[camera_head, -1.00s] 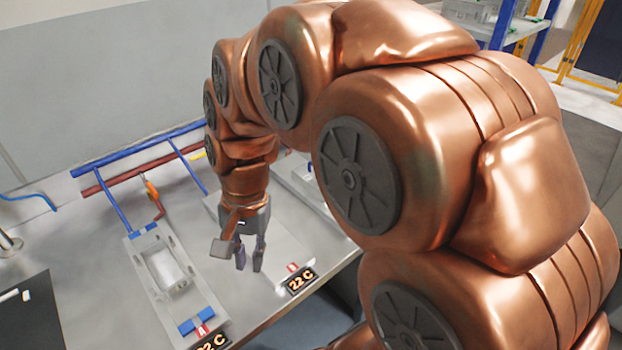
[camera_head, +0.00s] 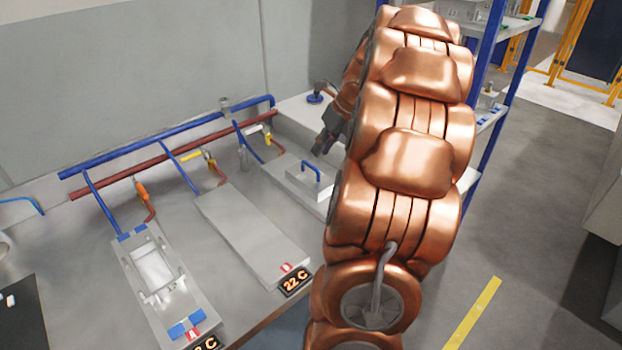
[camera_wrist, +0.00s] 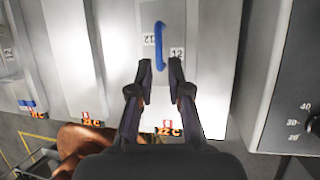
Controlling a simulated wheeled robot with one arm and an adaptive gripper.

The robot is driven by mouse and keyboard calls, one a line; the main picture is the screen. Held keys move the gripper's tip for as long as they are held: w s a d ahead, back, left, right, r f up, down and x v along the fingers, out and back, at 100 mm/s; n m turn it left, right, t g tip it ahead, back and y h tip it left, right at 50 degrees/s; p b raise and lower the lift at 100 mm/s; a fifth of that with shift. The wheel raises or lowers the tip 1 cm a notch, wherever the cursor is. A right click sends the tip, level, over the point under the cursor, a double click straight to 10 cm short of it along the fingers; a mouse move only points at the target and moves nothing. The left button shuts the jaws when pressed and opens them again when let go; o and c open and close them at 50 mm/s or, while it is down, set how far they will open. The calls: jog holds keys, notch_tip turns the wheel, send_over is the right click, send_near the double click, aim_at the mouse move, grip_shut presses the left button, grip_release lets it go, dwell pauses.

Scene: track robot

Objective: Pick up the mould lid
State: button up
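The mould lid (camera_head: 297,181) is a pale grey block with a blue handle (camera_head: 312,169) on top. It sits on the rightmost station of the bench, partly hidden by my arm. In the wrist view the lid (camera_wrist: 178,17) carries labels reading 12 on both sides of the upright blue handle (camera_wrist: 160,38). My gripper (camera_wrist: 161,72) is open and empty, its two fingers spread to either side of the handle's near end. In the head view my gripper (camera_head: 325,142) is above and behind the lid, mostly hidden by the arm.
A flat grey plate (camera_head: 250,235) lies on the middle station, and an open mould (camera_head: 160,275) on the left one. Blue pipes (camera_head: 165,135) and red pipes run along the back. A dark panel with a dial (camera_wrist: 300,115) stands right in the wrist view. Blue-posted shelving (camera_head: 490,60) is behind.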

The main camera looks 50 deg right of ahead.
aim_at(311, 166)
jog(key=shift+p+x, duration=0.75)
jog(key=shift+x, duration=3.1)
jog(key=shift+s+a, duration=0.15)
jog(key=shift+c, duration=0.2)
grip_shut()
